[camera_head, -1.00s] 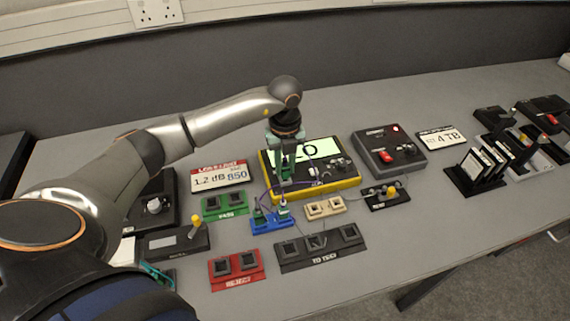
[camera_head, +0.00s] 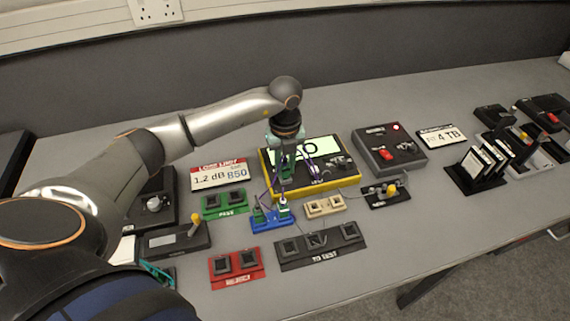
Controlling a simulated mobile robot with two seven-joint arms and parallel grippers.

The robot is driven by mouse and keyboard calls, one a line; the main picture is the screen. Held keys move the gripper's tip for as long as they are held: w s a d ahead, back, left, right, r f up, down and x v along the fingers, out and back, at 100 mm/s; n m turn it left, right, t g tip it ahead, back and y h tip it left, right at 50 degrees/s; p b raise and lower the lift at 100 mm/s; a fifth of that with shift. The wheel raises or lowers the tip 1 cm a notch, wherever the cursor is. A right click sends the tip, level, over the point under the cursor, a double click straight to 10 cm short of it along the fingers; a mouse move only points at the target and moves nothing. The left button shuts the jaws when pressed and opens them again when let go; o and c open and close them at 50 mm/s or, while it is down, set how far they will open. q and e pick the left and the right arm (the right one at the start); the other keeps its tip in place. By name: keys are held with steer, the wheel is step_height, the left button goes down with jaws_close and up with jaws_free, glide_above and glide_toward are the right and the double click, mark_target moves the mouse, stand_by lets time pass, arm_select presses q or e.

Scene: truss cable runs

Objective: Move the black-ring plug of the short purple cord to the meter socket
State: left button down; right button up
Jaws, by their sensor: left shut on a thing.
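My left gripper (camera_head: 287,165) points down in front of the yellow-edged meter (camera_head: 345,182), which has a lit screen. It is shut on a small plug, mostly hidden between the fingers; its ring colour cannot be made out. The purple cord (camera_head: 309,168) arcs from the gripper to the right, over the meter's front. Another stretch of purple cord runs down toward the blue holder (camera_head: 270,226), where plugs stand upright. The meter's sockets (camera_head: 340,162) are on its right side, apart from the gripper. My right gripper is not in view.
Green PASS (camera_head: 225,204), beige (camera_head: 325,207), red REJECT (camera_head: 236,270) and black TO TEST (camera_head: 320,251) holders stand in front. A grey box with a red switch (camera_head: 388,150) is to the right. A limit card (camera_head: 219,175) stands left of the meter.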

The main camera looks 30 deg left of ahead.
arm_select(q)
steer(key=shift+f, duration=0.4)
stand_by(0.6)
steer(key=c, duration=0.6)
jaws_free()
steer(key=shift+r+p, duration=1.9)
steer(key=shift+r, duration=0.6)
